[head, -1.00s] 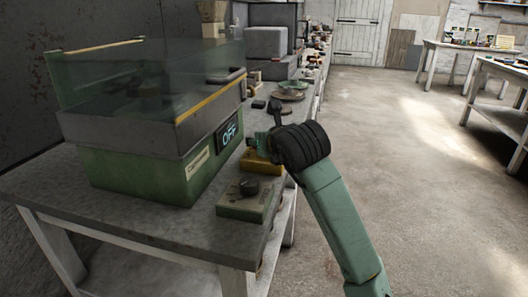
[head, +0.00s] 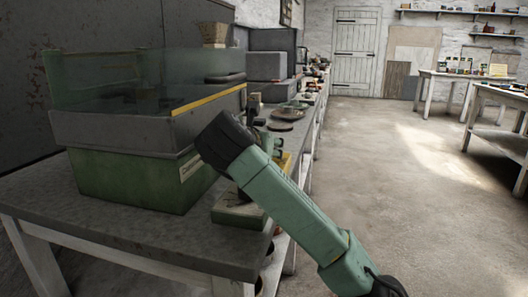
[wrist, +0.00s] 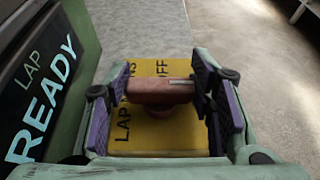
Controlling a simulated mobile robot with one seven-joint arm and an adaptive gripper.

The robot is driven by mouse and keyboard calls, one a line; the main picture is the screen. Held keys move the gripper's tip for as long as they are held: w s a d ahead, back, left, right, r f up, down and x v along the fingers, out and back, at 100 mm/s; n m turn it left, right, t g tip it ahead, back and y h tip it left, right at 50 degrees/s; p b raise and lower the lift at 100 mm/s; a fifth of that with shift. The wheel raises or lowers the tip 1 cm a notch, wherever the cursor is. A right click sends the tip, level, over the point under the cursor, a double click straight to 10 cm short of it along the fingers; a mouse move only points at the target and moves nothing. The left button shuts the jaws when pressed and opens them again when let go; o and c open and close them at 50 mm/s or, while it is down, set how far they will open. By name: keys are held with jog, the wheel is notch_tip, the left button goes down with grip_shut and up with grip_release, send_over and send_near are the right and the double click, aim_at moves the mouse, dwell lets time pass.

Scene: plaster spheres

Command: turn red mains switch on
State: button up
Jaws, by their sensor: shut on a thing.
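The red mains switch (wrist: 160,92) is a red bar handle on a round red base, on a yellow box (wrist: 140,133) lettered "LAP MAINS" and "OFF". The bar lies crosswise in the wrist view, with a pale line near its right end. My gripper (wrist: 164,100) is shut on the bar, with a purple pad at each end. In the head view my gripper (head: 268,140) is partly behind my arm, and a strip of the yellow box (head: 287,160) shows; the switch is hidden there. A dark display (wrist: 40,85) reads "LAP READY" at left in the wrist view.
The green machine (head: 130,182) with a grey tray and clear guard stands close left of my arm. A low green box (head: 232,214) sits in front, partly behind my arm. Discs and small items lie farther along the bench. The floor at right (head: 400,190) is open.

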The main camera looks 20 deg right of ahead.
dwell(0.3)
jog(key=o, duration=1.2)
jog(key=v, duration=1.2)
jog(key=shift+f, duration=0.1)
